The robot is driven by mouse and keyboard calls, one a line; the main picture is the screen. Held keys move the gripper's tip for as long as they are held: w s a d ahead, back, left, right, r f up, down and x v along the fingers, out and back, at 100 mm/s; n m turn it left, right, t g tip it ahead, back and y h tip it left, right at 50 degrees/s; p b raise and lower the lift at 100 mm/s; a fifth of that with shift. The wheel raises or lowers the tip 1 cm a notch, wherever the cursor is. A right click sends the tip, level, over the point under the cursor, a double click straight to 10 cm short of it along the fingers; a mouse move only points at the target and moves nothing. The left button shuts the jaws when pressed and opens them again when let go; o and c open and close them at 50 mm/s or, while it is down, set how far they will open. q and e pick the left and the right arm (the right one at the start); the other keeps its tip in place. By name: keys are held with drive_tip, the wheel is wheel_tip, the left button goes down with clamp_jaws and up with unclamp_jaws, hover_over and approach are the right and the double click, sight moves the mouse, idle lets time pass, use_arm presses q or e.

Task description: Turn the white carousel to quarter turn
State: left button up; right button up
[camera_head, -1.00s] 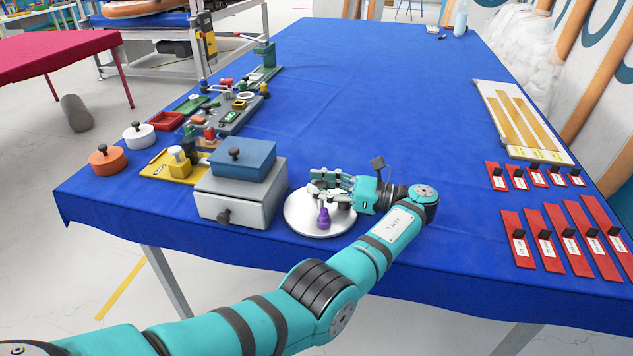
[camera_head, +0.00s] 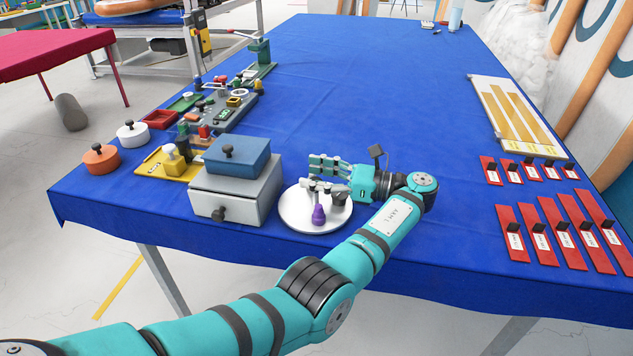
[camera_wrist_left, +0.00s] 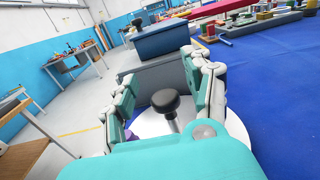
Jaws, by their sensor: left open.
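The white carousel (camera_head: 296,216) is a round disc on the blue table, to the right of the grey drawer box. A purple peg (camera_head: 318,214) stands on its front part, and a dark knob stands on it further right, beside the hand. My left gripper (camera_head: 326,175) is over the disc's back right part, fingers pointing left. In the left wrist view the fingers (camera_wrist_left: 160,95) are spread on either side of a black knob (camera_wrist_left: 166,101) on a grey stem, with the white disc (camera_wrist_left: 236,128) below. Whether a finger touches the knob is unclear. My right gripper is not in view.
A grey drawer box (camera_head: 222,205) with a blue lidded box (camera_head: 238,160) on top stands close left of the carousel. Orange (camera_head: 101,160) and white (camera_head: 135,133) round pots stand further left. Red labelled plates (camera_head: 542,235) lie at right. The table's middle is clear.

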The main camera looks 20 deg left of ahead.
use_arm(q)
wheel_tip(320, 180, up, 8)
drive_tip(key=shift+f, duration=0.1)
idle(0.4)
